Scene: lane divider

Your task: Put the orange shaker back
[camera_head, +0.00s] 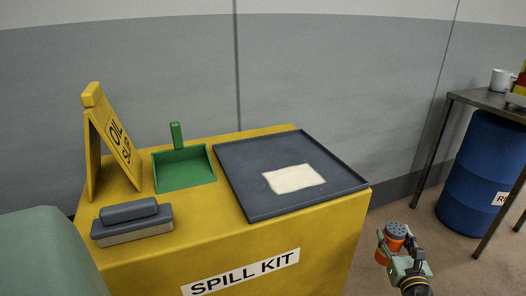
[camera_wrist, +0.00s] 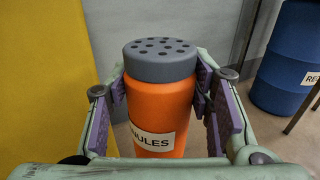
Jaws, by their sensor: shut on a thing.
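The orange shaker (camera_wrist: 158,103) has a grey lid with several holes and a label whose visible end reads "NULES". My gripper (camera_wrist: 165,95) is shut on it, with a purple-padded finger on each side of the body. The shaker is upright in the wrist view. In the head view the shaker (camera_head: 395,232) and my gripper (camera_head: 392,250) are at the lower right, beside the yellow spill kit box (camera_head: 322,240), over the floor. The lower part of the shaker is partly hidden by my gripper.
On the box top are a dark tray (camera_head: 252,175) with a pale patch (camera_head: 293,178), a green dustpan (camera_head: 184,172), a grey brush (camera_head: 132,221) and a yellow oil sign (camera_head: 110,140). A dark table (camera_head: 490,102) with a white mug (camera_head: 502,80) and blue drum (camera_head: 480,165) stands right.

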